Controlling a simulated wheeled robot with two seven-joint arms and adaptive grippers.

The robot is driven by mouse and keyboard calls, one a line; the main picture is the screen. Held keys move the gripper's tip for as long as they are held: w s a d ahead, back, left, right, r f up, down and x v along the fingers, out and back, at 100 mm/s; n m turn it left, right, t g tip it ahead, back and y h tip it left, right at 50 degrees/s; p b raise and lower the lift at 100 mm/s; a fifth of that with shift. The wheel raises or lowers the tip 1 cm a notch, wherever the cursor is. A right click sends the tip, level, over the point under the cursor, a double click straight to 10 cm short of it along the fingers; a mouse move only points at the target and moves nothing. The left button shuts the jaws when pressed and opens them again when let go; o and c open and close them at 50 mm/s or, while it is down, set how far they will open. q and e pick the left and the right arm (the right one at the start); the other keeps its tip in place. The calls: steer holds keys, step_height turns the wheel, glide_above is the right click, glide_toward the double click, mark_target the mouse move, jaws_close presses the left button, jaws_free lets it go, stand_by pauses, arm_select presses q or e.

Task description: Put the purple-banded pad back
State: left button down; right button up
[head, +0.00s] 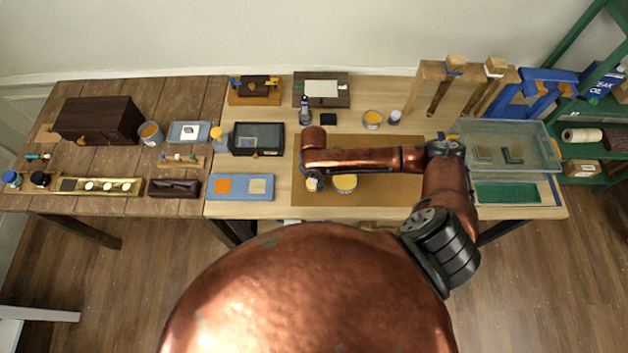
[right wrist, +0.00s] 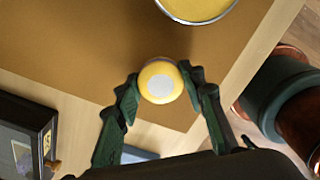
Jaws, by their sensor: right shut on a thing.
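My right gripper (right wrist: 160,84) is shut on a small round yellow piece (right wrist: 148,92) with a pale disc on its top. The piece is over the brown mat, near its left front edge; I cannot tell whether it touches the mat. It also shows in the head view (head: 314,185), below the end of my right arm. A small upright piece with a purple part (head: 304,105) stands at the back, left of a black square. My left gripper is not in view.
An open tin of yellow (head: 344,183) stands just right of the held piece. A dark open box (head: 258,139) and a blue tray (head: 240,187) lie to the left. A clear bin (head: 545,150) is at the right. The brown mat (head: 375,195) has bare room at its front.

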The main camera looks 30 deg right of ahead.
mark_target(314, 182)
steer(key=shift+f, duration=0.1)
steer(key=o, duration=1.1)
steer(key=shift+o, duration=0.2)
step_height(314, 182, up, 12)
